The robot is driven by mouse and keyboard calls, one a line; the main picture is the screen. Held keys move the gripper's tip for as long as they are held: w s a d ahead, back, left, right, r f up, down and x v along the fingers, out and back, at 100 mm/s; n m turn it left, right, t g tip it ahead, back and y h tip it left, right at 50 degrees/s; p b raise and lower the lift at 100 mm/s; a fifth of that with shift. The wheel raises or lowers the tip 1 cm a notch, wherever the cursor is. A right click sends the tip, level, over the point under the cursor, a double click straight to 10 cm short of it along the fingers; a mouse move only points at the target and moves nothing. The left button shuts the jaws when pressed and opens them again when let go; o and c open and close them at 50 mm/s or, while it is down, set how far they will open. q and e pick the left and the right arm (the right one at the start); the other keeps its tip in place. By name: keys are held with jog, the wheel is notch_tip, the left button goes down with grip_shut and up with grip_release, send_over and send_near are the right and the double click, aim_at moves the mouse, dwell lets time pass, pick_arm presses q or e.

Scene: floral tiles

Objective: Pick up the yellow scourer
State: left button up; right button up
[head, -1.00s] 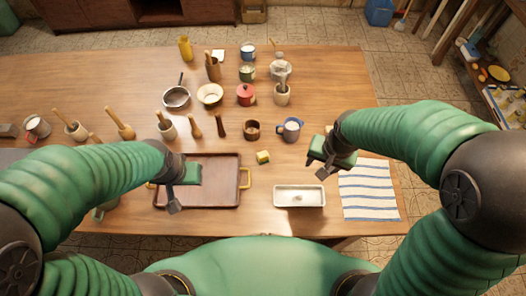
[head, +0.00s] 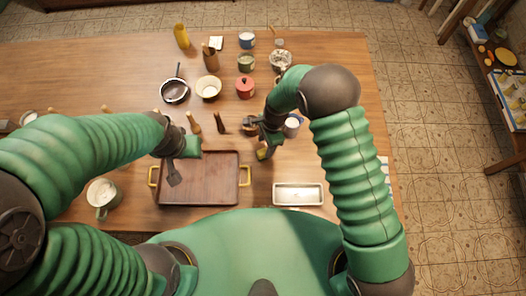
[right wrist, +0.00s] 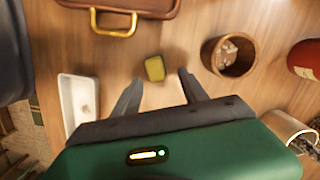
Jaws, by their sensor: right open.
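The yellow scourer (head: 264,153) lies on the wooden table, right of the brown tray. In the head view my right gripper (head: 262,138) is close above it and partly covers it. In the right wrist view the scourer (right wrist: 154,68) sits just beyond the open fingertips, roughly midway between the two fingers (right wrist: 160,82). The right gripper is open and empty. My left gripper (head: 172,170) is over the left part of the brown tray; whether its jaws are open or shut is unclear.
The brown tray (head: 245,163) with yellow handles and a white rectangular dish (head: 298,184) flank the front of the scourer. A wooden cup (right wrist: 245,60) stands close beside it. A red pot (head: 245,88) and several bowls and utensils stand farther back.

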aim_at(262, 152)
jog(key=f, duration=0.1)
jog(key=s+a+f, duration=0.1)
jog(key=f, duration=0.1)
jog(key=shift+s+a+f+p, duration=0.2)
jog(key=shift+f+p, duration=0.1)
jog(key=shift+p, duration=0.1)
jog(key=shift+w+f, duration=0.15)
jog(key=shift+f, duration=0.15)
jog(key=shift+w+d, duration=0.1)
jog(key=shift+d, duration=0.05)
jog(key=shift+c, duration=1.3)
jog(key=c, duration=0.7)
grip_shut()
